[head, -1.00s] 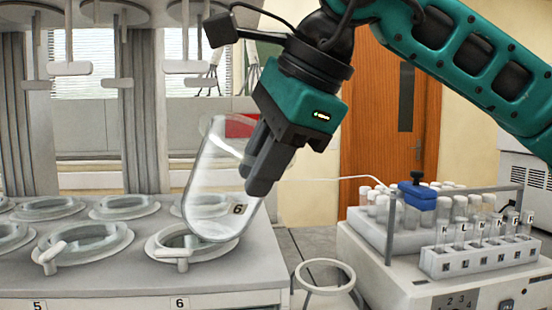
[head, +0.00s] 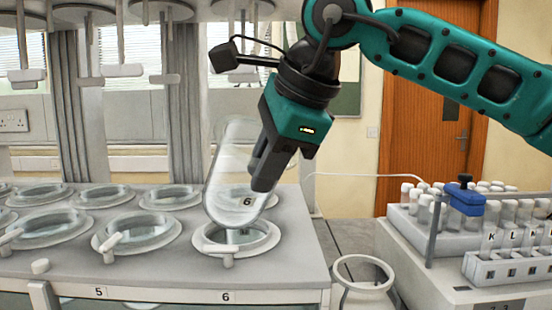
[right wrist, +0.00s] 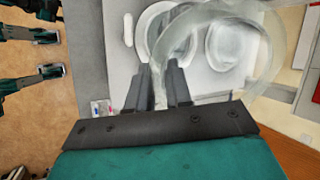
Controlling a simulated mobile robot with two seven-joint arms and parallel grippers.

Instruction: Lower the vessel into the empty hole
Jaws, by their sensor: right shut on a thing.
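The vessel (head: 228,180) is a clear glass beaker with a rounded bottom and a label "6". My right gripper (head: 262,178) is shut on its right side and holds it slightly tilted, top leaning right. Its bottom shows just above or at the hole at position 6 (head: 268,242), the front-row hole nearest the bench's right end; I cannot tell whether it has entered. In the right wrist view, the fingers (right wrist: 158,80) show beside the vessel's curved glass wall (right wrist: 276,55). My left gripper is not seen.
Neighbouring front-row holes (head: 105,245) hold glass vessels. Small handles (head: 227,257) stand at the rims. Stirrer shafts with paddles (head: 165,80) hang above the bench.

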